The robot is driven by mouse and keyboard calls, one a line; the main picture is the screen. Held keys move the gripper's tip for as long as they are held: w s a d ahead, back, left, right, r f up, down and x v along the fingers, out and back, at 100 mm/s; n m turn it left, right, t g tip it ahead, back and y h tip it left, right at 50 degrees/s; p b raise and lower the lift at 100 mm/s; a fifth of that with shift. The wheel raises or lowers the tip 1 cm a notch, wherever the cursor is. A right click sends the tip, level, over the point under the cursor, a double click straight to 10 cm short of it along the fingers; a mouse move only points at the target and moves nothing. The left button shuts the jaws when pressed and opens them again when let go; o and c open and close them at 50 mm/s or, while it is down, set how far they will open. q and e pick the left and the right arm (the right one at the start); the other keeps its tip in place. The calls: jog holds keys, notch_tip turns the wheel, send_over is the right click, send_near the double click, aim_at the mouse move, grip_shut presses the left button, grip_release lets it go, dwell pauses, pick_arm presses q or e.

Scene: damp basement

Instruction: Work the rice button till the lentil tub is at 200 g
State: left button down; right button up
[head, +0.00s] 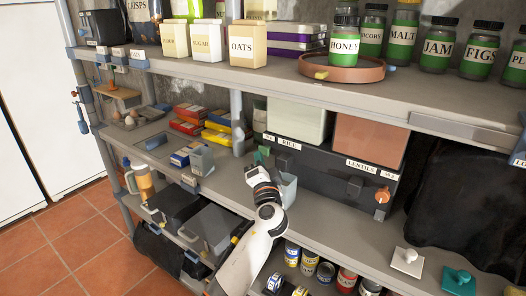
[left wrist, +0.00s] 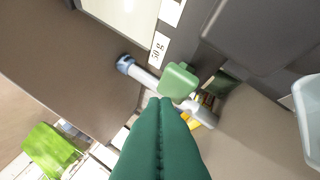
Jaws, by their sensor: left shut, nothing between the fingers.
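The dark dispenser (head: 322,172) stands on the middle shelf. It has a pale green hopper (head: 297,122) above the RICE label (head: 289,145) and an orange-brown hopper (head: 369,141) above the LENTILS label (head: 361,165). An orange knob (head: 382,196) is on the lentils side. The green rice button (left wrist: 178,82) shows in the left wrist view, near a 50 g label (left wrist: 157,48). My left gripper (head: 260,161) is shut and empty, its green fingertips (left wrist: 168,101) close to the button; contact cannot be told. A pale tub (head: 289,188) stands partly behind my gripper. No weight reading is legible.
White (head: 407,260) and teal (head: 458,281) knobbed pieces lie on the shelf at right. Jars, including HONEY (head: 344,46), stand on the upper shelf (head: 270,78). Small boxes (head: 192,154) are left of the dispenser; cans (head: 309,262) are below. Shelf in front of the dispenser is mostly clear.

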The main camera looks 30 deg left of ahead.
pick_arm(q)
jog(key=shift+s, duration=0.3)
jog(key=shift+s+a+p, duration=0.2)
jog(key=shift+s+p, duration=0.25)
jog(key=shift+s, duration=1.95)
